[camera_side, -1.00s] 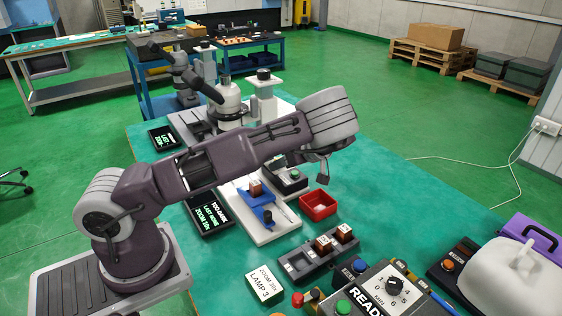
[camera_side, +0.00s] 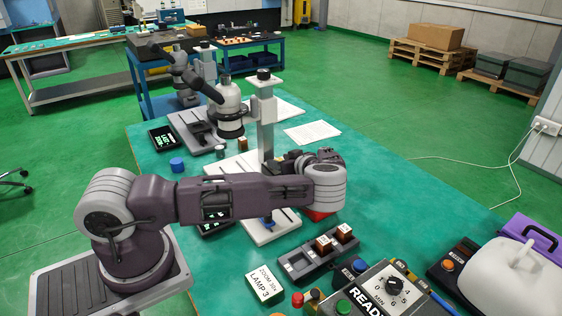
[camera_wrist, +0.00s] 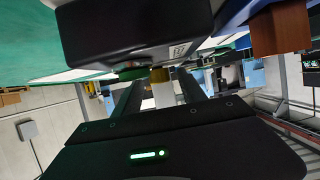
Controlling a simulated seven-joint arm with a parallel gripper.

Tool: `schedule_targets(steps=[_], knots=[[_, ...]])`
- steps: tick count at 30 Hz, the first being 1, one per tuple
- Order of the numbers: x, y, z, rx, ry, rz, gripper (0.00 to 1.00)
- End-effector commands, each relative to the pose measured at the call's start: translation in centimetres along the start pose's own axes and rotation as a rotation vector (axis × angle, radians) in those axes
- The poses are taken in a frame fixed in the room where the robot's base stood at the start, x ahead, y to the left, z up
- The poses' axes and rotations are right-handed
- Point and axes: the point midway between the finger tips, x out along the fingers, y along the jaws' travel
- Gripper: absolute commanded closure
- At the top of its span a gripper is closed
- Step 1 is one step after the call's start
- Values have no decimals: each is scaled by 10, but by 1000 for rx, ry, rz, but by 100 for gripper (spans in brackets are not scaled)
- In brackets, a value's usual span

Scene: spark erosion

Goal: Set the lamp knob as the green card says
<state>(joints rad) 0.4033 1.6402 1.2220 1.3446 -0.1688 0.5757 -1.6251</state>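A pale card (camera_side: 265,284) reading "ZOOM 30x LAMP 3" lies at the bench front in the side view; I see no clearly green card. The microscope's white column (camera_side: 265,125) stands behind my wrist. My gripper is low beside it, hidden by my own arm in the side view. In the wrist view my gripper (camera_wrist: 160,80) has its two dark fingers apart, with a gap between them. A large black box (camera_wrist: 135,28) hangs close above the fingers, with a green round part (camera_wrist: 133,73) and a brass-coloured one (camera_wrist: 159,75) near the tips. I cannot tell which is the lamp knob.
A red tray (camera_side: 320,214) is partly hidden by my wrist. A dark rack (camera_side: 318,256) with brown blocks and a control box (camera_side: 380,295) reading "READY" with a numbered dial stand in front. White paper (camera_side: 312,132) lies on clear bench behind.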

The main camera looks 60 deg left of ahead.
Motion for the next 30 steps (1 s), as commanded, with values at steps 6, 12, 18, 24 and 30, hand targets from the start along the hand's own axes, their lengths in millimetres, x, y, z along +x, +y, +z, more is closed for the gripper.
schedule_targets(steps=[6,12,18,24,30], knots=[[0,0,0,0,0,0,94],[0,0,0,1,0,2,100],[-1,-2,0,17,-1,42,100],[-1,-4,0,64,-1,155,100],[1,-8,-1,135,0,319,100]])
